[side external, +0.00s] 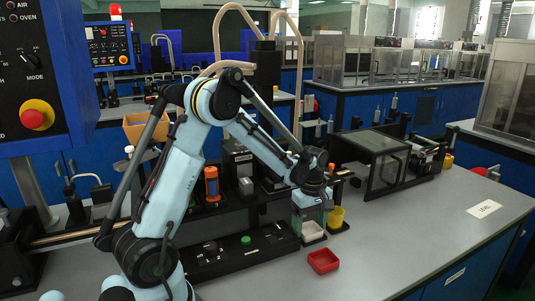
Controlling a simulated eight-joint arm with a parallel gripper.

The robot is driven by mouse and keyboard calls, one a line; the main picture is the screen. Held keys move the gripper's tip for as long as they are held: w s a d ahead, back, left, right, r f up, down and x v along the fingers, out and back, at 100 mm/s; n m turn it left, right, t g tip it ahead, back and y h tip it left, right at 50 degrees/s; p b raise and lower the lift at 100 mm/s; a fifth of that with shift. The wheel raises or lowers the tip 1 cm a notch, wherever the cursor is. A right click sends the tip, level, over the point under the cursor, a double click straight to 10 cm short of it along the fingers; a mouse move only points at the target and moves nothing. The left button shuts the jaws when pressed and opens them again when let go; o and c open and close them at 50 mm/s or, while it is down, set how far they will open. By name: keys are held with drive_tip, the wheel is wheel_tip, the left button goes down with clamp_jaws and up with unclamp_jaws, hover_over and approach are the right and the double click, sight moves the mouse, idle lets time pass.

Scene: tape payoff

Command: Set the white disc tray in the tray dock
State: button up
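My gripper (318,190) hangs at the end of my arm, above the right end of the black fixture row. It is small and dark here, and I cannot tell whether its fingers are open or shut. A small whitish tray-like piece (312,231) is below it, at the foot of a greenish clear holder (306,214). It may be the white disc tray, but its shape is too small to be sure. I cannot make out which part is the tray dock.
A red tray (323,261) lies on the grey bench, in front of the whitish piece. A yellow cup (336,217) stands just right of the holder. A black base with a green button (246,240) is to the left. A dark glazed box (372,164) stands behind right.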

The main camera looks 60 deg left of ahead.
sight(309, 233)
drive_tip(key=shift+r, duration=0.1)
wheel_tip(309, 233, up, 12)
drive_tip(key=s+d+m+t, duration=0.7)
drive_tip(key=s+d+m, duration=0.3)
drive_tip(key=d+m, duration=0.4)
drive_tip(key=m, duration=0.4)
drive_tip(key=shift+s+r, duration=0.25)
drive_tip(key=shift+r, duration=0.05)
drive_tip(key=shift+c, duration=0.4)
idle(0.5)
